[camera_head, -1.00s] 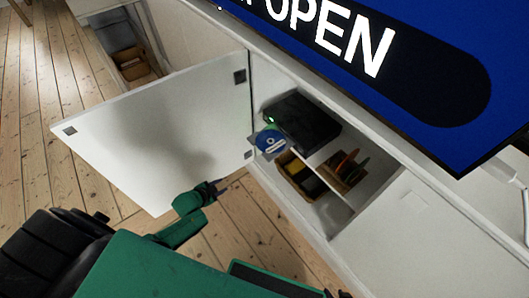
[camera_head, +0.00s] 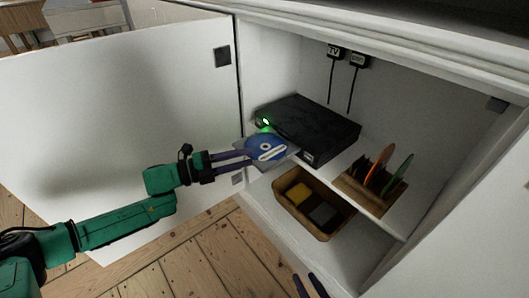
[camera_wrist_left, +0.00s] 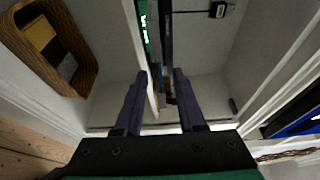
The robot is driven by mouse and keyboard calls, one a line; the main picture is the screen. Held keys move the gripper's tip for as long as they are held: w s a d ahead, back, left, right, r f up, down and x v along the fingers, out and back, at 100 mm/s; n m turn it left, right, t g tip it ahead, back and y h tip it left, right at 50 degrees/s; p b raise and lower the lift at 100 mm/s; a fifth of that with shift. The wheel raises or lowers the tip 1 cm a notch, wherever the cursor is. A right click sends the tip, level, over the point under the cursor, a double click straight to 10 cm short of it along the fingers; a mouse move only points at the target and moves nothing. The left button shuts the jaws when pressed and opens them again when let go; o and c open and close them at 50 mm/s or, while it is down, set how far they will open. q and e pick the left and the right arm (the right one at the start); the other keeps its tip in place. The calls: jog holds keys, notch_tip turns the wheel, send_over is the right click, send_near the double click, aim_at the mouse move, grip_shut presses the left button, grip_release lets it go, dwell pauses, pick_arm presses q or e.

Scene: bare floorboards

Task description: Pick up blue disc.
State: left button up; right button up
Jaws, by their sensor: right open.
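The blue disc (camera_head: 267,147) lies on the grey tray (camera_head: 288,156) that sticks out of the black player (camera_head: 310,128) in the open cabinet. My left gripper (camera_head: 250,158) reaches in from the left, its two fingers apart and their tips at the tray's left edge, close to the disc. In the left wrist view my left gripper (camera_wrist_left: 160,74) shows empty space between its fingers; the disc is not clearly made out there. My right gripper (camera_head: 310,287) shows only as two dark fingertips at the bottom edge, apart and empty, below the cabinet.
The white cabinet door (camera_head: 120,110) stands open at the left. A rack of coloured discs (camera_head: 372,183) sits right of the player on the shelf. A wicker basket (camera_head: 316,222) with yellow and dark items is below. Bare floorboards (camera_head: 190,255) lie in front.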

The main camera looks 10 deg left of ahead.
aim_at(265, 147)
pick_arm(q)
jog(key=x, duration=0.3)
jog(key=shift+a, duration=0.1)
grip_shut()
jog(key=shift+r, duration=0.1)
